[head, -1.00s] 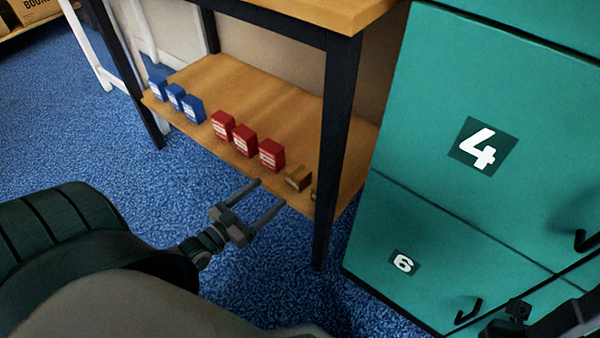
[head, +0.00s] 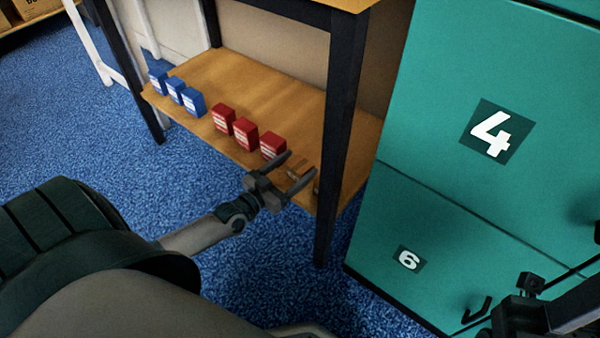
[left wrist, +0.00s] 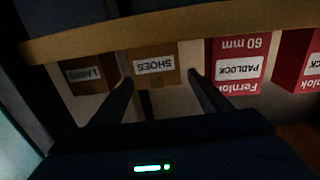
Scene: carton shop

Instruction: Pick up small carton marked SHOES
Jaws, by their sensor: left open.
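The small brown carton marked SHOES (left wrist: 155,64) shows upside down in the left wrist view, its label facing me. In the head view the carton (head: 297,171) sits at the front of the lower wooden shelf (head: 262,88), partly covered by a finger. My left gripper (head: 301,163) is open, with its fingers pointing at the carton. In the left wrist view the fingers (left wrist: 160,80) reach toward either side of it, and I see no grip on it. Part of my right arm shows at the lower right of the head view; its jaws are unclear.
A red padlock box (left wrist: 238,65) stands beside the carton; another brown carton (left wrist: 86,73) is on its other side. Several red and blue boxes (head: 193,102) line the shelf. A black table leg (head: 338,130) and teal lockers (head: 450,110) stand to the right.

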